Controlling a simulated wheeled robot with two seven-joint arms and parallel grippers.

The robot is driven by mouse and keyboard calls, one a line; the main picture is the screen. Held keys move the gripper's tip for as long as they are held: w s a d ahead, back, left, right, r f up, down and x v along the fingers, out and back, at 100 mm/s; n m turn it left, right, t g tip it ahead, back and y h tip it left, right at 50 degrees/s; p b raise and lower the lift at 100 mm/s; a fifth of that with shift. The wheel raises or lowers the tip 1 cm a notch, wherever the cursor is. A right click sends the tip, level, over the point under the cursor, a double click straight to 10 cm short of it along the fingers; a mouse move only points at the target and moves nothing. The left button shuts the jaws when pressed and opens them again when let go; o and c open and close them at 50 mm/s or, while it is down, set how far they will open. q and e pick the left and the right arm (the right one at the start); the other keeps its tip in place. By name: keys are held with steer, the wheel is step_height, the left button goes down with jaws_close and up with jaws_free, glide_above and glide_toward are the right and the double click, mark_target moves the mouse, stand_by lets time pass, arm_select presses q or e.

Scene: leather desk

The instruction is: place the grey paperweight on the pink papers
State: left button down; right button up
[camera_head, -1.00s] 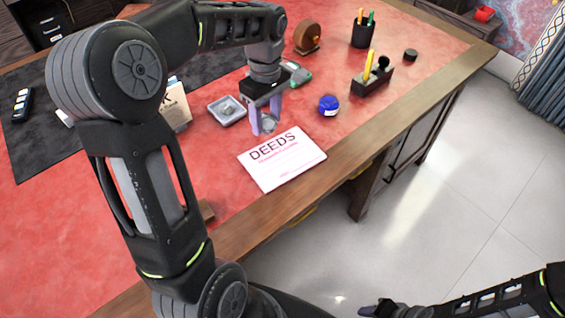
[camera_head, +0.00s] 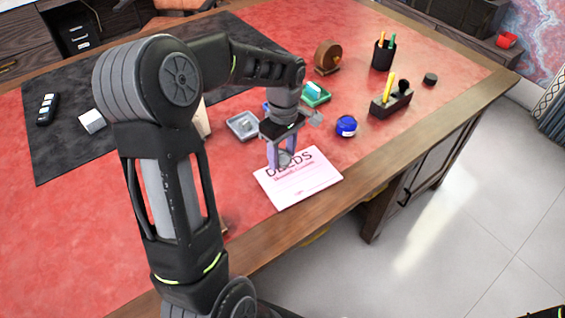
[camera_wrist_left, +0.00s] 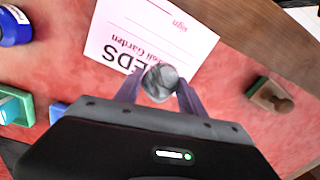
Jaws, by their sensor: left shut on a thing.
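The pink papers (camera_head: 300,182), headed "DEEDS", lie flat near the desk's front edge. They also show in the left wrist view (camera_wrist_left: 140,35). My left gripper (camera_head: 283,160) is over the papers' far edge, fingers pointing down. It is shut on the grey paperweight (camera_wrist_left: 160,82), a rounded grey lump between the purple fingertips. In the head view the paperweight (camera_head: 285,158) covers part of the heading. Whether it touches the papers I cannot tell. My right gripper is not in view.
A grey square tray (camera_head: 242,125), a green-based item (camera_head: 316,97) and a blue jar (camera_head: 346,126) stand beyond the papers. A wooden-handled stamp (camera_wrist_left: 270,95) is on the desk. The wooden front edge (camera_head: 330,188) is close to the papers.

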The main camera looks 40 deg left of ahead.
mark_target(282, 164)
arm_select(q)
steer(key=shift+f, duration=1.85)
steer(key=shift+f, duration=0.2)
steer(key=c, duration=0.7)
jaws_free()
steer(key=shift+r, duration=0.15)
steer(key=r, duration=1.2)
steer(key=shift+w+r, duration=0.1)
steer(key=shift+w, duration=0.1)
